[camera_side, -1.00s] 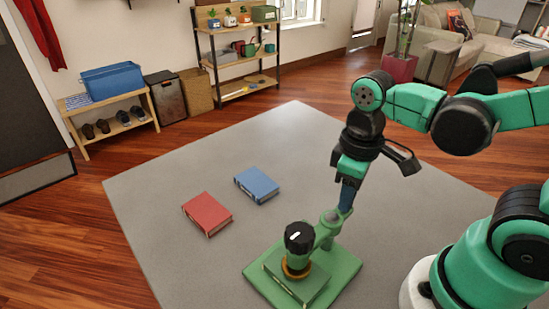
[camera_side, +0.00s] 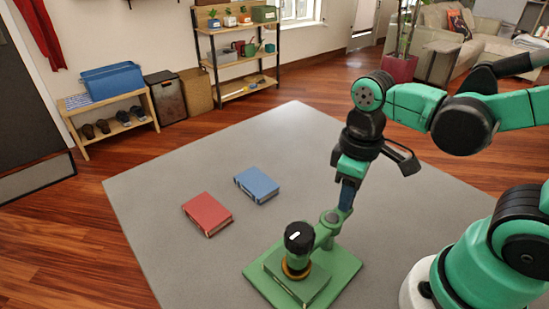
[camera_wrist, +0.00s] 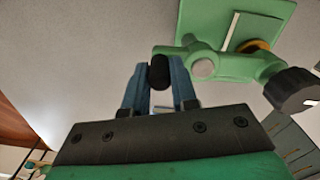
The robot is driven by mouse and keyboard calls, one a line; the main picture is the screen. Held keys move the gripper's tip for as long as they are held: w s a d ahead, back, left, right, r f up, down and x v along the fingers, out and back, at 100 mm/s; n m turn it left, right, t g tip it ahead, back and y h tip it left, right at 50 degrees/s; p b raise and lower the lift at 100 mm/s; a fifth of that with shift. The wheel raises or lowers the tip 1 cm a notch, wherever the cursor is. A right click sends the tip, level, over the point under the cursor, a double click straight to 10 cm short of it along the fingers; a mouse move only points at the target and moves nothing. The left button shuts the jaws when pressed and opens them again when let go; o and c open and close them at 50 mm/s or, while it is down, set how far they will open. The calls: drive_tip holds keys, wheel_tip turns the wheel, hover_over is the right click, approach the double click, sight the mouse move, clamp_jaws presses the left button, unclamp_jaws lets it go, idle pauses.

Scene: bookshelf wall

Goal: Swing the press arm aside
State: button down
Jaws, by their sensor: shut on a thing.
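The press is green, with a flat base plate (camera_side: 347,271) at the front of the grey table in the side view. Its press arm (camera_side: 326,232) carries a black knob (camera_side: 299,237) and a brass-coloured collar above a green block on the base. In the wrist view, the press arm (camera_wrist: 232,66) ends in a black grip (camera_wrist: 159,72). My gripper (camera_wrist: 159,80) has its two blue fingers shut around this grip. In the side view, my gripper (camera_side: 346,203) points down at the arm's far end; its fingers hide the grip there.
A red book (camera_side: 207,213) and a blue book (camera_side: 257,185) lie flat on the grey table (camera_side: 170,180), left of and behind the press. Shelves, a bench and a sofa stand well beyond the table.

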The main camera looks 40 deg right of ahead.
drive_tip(key=shift+w+n, duration=0.15)
drive_tip(key=shift+n, duration=0.15)
drive_tip(key=w+a+n, duration=0.1)
drive_tip(key=n, duration=0.3)
drive_tip(key=w+a+n, duration=0.1)
drive_tip(key=n, duration=0.4)
drive_tip(key=w+a+n, duration=0.1)
drive_tip(key=n, duration=0.3)
drive_tip(key=shift+w+n, duration=0.15)
drive_tip(key=shift+n, duration=0.15)
drive_tip(key=shift+a+n, duration=0.4)
drive_tip(key=shift+n, duration=0.75)
drive_tip(key=shift+a+n, duration=0.4)
drive_tip(key=shift+n, duration=0.75)
drive_tip(key=c, duration=1)
unclamp_jaws()
